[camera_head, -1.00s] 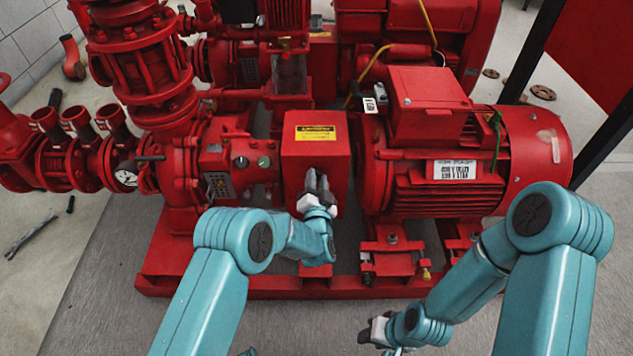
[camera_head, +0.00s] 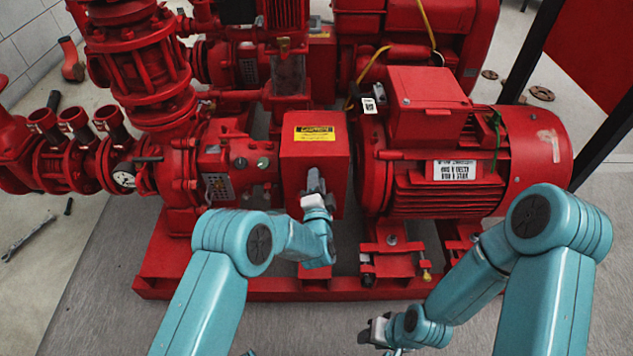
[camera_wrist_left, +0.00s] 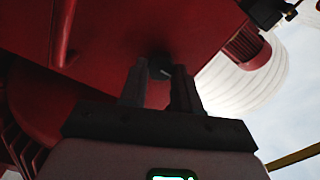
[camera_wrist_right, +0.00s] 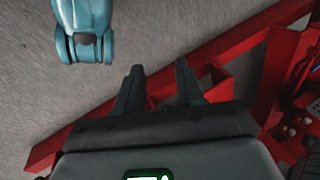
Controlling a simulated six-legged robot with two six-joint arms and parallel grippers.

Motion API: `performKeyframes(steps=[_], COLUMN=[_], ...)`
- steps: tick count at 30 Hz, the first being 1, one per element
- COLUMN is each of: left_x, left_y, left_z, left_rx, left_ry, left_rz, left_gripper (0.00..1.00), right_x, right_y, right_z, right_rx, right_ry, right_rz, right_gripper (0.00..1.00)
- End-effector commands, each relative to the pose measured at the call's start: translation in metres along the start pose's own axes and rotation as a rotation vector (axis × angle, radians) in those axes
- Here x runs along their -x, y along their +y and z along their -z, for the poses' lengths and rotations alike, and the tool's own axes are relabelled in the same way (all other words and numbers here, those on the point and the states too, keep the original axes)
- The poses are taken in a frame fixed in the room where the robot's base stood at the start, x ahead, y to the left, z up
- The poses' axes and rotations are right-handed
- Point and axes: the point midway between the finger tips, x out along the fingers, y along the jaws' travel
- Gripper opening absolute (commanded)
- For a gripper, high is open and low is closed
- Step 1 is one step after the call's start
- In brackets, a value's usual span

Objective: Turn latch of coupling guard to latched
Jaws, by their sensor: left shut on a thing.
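The coupling guard (camera_head: 300,160) is a red box with a yellow caution label (camera_head: 314,134), between the pump and the motor. My left gripper (camera_head: 316,184) is at its front face, with the fingers shut on the small dark latch (camera_wrist_left: 159,66). In the left wrist view the latch sits between the fingertips (camera_wrist_left: 158,80) against the red face. The fingers hide most of the latch in the head view, so its exact angle cannot be told. My right gripper (camera_head: 374,331) is low in front of the base frame. In the right wrist view its fingers (camera_wrist_right: 158,82) are apart and empty.
The red motor (camera_head: 450,185) stands right of the guard, and the pump with its pipes and gauge (camera_head: 124,175) stands left. The red base frame (camera_head: 210,285) runs below. Grey floor in front is clear. A wrench (camera_head: 28,238) lies at far left.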

Motion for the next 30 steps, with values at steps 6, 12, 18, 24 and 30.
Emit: performKeyframes(steps=[6, 12, 18, 24, 30], left_x=[0.001, 0.001, 0.0, 0.006, 0.046], left_y=[0.002, 0.002, 0.001, -0.001, -0.003], left_z=[-0.001, -0.001, -0.001, 0.0, 0.002], left_rx=[-0.005, -0.005, -0.003, -0.003, -0.005], left_ry=[-0.003, -0.003, -0.002, -0.001, 0.0], left_rz=[-0.004, -0.003, -0.002, -0.002, -0.007], left_gripper=[0.01, 0.51, 0.57, 0.57, 0.57], right_x=[0.0, 0.0, 0.0, 0.004, 0.021], right_y=[0.0, 0.0, 0.0, -0.001, -0.007], right_z=[0.0, 0.0, 0.0, -0.002, -0.01], right_rx=[0.0, 0.0, 0.0, -0.001, -0.006], right_ry=[0.0, 0.0, 0.0, -0.005, -0.036], right_rz=[0.0, 0.0, 0.0, 0.0, -0.001], right_gripper=[0.38, 0.38, 0.38, 0.38, 0.38])
